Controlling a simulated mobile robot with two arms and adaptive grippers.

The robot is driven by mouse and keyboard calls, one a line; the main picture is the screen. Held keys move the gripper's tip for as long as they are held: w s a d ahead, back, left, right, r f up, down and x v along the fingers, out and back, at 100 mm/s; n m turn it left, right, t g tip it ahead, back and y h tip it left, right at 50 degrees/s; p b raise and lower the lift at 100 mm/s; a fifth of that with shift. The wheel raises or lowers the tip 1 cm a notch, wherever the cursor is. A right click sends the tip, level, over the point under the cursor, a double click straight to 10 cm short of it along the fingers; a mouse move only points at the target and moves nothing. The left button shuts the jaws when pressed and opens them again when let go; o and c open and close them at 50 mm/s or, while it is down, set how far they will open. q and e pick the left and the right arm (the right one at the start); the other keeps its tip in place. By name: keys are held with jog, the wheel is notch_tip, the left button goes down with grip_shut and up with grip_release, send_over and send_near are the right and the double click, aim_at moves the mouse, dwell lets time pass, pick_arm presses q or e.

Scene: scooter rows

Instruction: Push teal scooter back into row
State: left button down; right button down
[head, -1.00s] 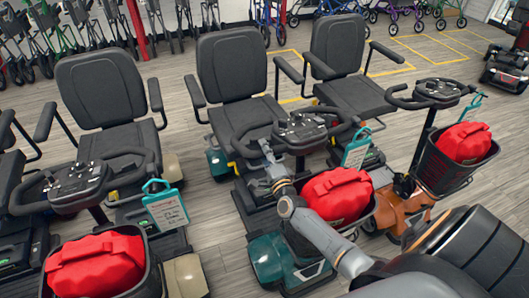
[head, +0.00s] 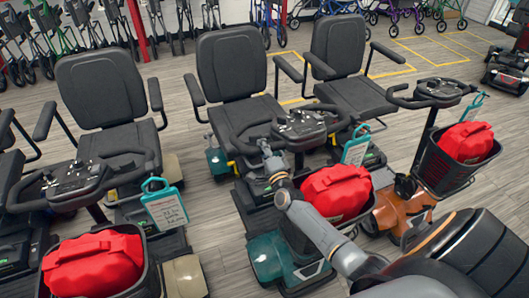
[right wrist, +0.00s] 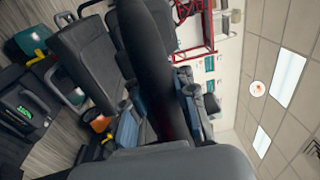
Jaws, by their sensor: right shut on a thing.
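The teal scooter (head: 271,257) stands in the middle of the head view, with a black seat, black handlebar and a red bag (head: 336,192) in its front basket. My right gripper (head: 266,150) is at the left part of its handlebar (head: 236,141), shut on it; the fingertips are partly hidden there. My right arm crosses in front of the basket. In the right wrist view a thick dark bar (right wrist: 152,60), apparently the handlebar grip, runs up from the gripper. My left gripper is not in view.
A scooter with a red bag (head: 93,262) stands on the left. An orange scooter (head: 398,208) stands close on the right. Yellow floor lines (head: 421,55), rollators (head: 398,14) and folded wheeled frames (head: 30,45) are behind. Open floor shows between the scooters.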

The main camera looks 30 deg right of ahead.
jog(key=shift+w, duration=0.15)
jog(key=c, duration=1.6)
grip_release()
jog(key=o, duration=0.6)
jog(key=shift+c, duration=0.2)
jog(key=v, duration=1.2)
jog(key=shift+a, duration=0.1)
